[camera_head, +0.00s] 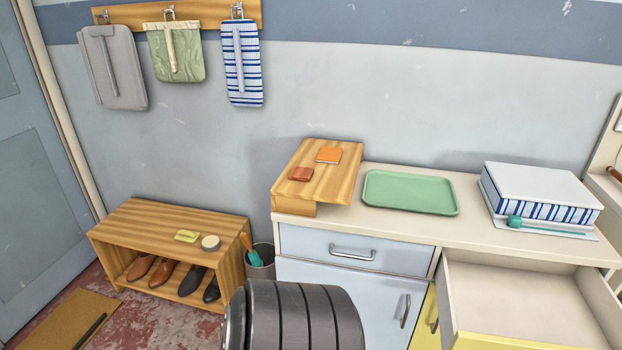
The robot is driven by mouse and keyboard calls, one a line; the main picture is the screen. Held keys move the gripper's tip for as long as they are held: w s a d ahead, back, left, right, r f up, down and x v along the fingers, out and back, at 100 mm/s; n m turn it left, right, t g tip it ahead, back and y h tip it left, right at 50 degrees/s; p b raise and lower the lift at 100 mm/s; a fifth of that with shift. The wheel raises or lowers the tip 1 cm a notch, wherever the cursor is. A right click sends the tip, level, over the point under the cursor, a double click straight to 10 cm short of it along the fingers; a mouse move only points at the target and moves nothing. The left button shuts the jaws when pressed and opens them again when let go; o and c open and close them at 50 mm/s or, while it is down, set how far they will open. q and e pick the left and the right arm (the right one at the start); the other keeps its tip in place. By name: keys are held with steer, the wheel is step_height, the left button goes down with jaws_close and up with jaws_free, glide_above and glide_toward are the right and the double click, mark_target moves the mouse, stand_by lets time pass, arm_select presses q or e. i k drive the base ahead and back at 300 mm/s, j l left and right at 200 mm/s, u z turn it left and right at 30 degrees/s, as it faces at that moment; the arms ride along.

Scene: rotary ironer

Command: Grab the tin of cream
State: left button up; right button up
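A small round tin with a pale lid (211,242), which looks like the tin of cream, stands on top of the low wooden shoe bench (150,217) at the left. It sits near the bench's right end, beside a small yellow-green object (187,236). The tin is fully visible, and nothing touches it from above. Neither of my grippers shows in the head view.
Shoes (164,273) stand under the bench, and a bin (262,262) stands at its right. The counter holds a sloped wooden board (335,180), a green tray (411,191) and a striped box (540,190). A drawer (530,300) stands open and empty.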

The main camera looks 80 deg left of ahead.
mark_target(210, 243)
steer(key=u, duration=3.35)
steer(key=i+j+z, duration=0.1)
steer(key=z, duration=0.35)
steer(key=i+j+z, duration=0.1)
steer(key=j+z, duration=0.45)
steer(key=z, duration=0.3)
steer(key=i+j+z, duration=0.1)
steer(key=j+z, duration=0.15)
steer(key=z, duration=0.15)
